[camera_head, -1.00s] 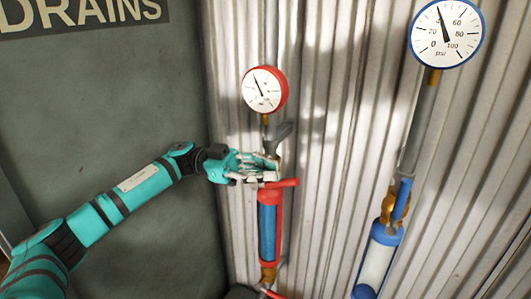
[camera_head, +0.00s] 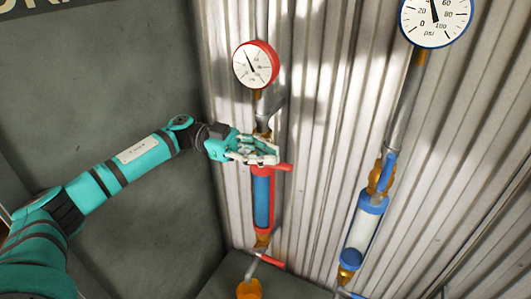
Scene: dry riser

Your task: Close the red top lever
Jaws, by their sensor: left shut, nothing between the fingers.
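The red top lever (camera_head: 285,167) sticks out to the right at the top of the red-framed cylinder (camera_head: 262,200), roughly level. Its left part is hidden behind my left gripper. My left gripper (camera_head: 272,153) is shut and empty, just above the lever's left part at the brass valve. I cannot tell whether it touches the lever. A red lower lever (camera_head: 270,260) shows at the bottom of the same pipe. My right gripper is not in view.
A red-rimmed gauge (camera_head: 256,65) is above the gripper. To the right stand a blue-capped cylinder (camera_head: 361,232) with a blue lever (camera_head: 388,172) and a blue-rimmed gauge (camera_head: 436,17). Corrugated wall (camera_head: 310,110) lies close behind. An orange object (camera_head: 249,289) is at the bottom.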

